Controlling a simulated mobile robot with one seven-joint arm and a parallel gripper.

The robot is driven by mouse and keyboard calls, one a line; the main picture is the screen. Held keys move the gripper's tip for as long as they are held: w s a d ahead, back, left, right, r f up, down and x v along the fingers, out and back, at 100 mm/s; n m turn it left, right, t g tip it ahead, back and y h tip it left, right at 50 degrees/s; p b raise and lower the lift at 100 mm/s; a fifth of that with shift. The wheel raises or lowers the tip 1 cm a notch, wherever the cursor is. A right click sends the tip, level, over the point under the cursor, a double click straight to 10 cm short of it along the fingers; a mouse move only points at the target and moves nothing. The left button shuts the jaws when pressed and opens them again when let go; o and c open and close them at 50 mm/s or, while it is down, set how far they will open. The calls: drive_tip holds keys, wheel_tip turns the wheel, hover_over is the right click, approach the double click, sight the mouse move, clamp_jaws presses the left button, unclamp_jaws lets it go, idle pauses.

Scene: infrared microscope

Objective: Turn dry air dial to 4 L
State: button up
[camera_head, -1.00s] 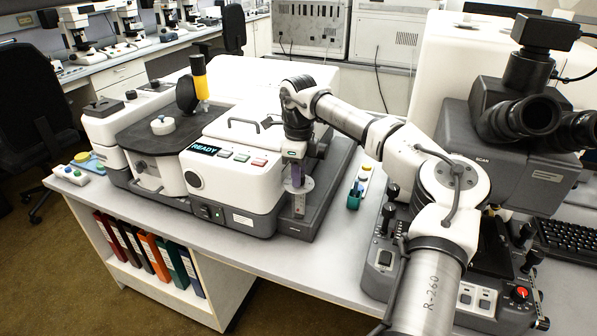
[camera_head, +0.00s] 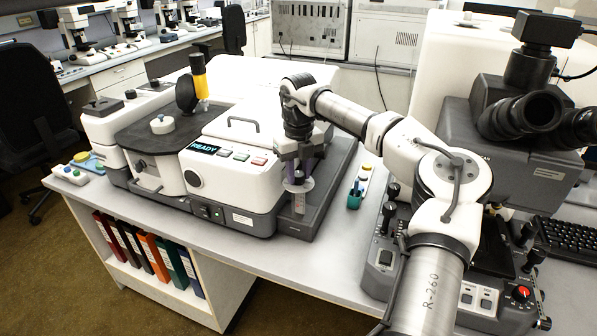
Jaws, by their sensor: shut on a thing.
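The gripper is shut on the dial. The fingers hide much of the knob, and the scale reading is too small to make out.
A small teal holder (camera_head: 355,197) stands on the bench just right of the instrument. The microscope (camera_head: 525,130) fills the right side. A READY display (camera_head: 205,148) and buttons face the front. The bench front edge (camera_head: 262,262) is clear.

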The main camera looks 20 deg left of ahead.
sight(299, 173)
drive_tip(key=shift+m, duration=0.4)
drive_tip(key=o, duration=1)
drive_tip(key=shift+c, duration=0.2)
drive_tip(key=shift+r, duration=0.1)
wheel_tip(299, 173, up, 14)
drive_tip(key=b, duration=0.1)
drive_tip(key=shift+b, duration=0.3)
